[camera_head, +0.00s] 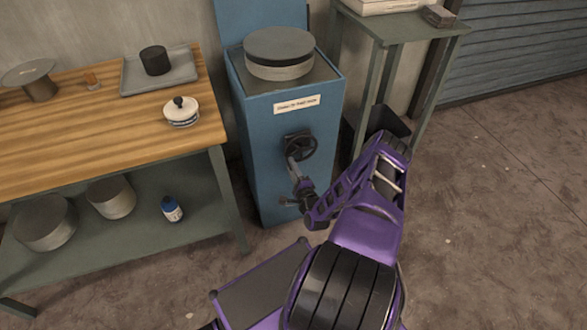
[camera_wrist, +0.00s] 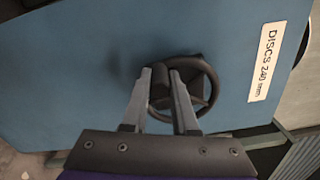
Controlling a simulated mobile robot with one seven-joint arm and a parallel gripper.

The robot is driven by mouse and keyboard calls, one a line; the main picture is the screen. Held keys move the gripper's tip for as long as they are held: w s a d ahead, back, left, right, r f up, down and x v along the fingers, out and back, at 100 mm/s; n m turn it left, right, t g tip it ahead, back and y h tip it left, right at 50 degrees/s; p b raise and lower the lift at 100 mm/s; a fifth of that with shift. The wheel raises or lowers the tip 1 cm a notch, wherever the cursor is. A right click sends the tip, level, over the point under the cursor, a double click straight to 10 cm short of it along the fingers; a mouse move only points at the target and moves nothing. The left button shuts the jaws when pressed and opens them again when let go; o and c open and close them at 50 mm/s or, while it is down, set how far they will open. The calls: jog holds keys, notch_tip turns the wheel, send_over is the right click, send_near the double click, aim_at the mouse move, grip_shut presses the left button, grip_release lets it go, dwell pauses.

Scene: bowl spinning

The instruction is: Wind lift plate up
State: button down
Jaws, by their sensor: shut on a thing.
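The blue machine (camera_head: 262,165) stands in the middle of the head view with a round grey plate (camera_head: 279,46) on its top. A black handwheel (camera_head: 301,148) sits on its front face, and the wheel (camera_wrist: 207,91) also shows in the wrist view. The fingers partly hide the knob and the wheel.
A wooden workbench (camera_head: 70,130) with a tray (camera_head: 188,74), a lidded pot (camera_head: 181,112) and other items stands at the left. A green side table (camera_head: 405,27) stands at the right. A label (camera_head: 297,104) is on the machine's front. The floor at right is clear.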

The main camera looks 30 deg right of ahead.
jog(key=shift+a+r+m, duration=0.15)
jog(key=shift+r+m, duration=0.3)
jog(key=shift+m, duration=0.55)
jog(key=c, duration=0.7)
grip_release()
jog(key=p+v, duration=0.1)
jog(key=v, duration=1.6)
jog(key=shift+s+a+r, duration=0.1)
jog(key=shift+s+a, duration=0.05)
jog(key=shift+s, duration=0.05)
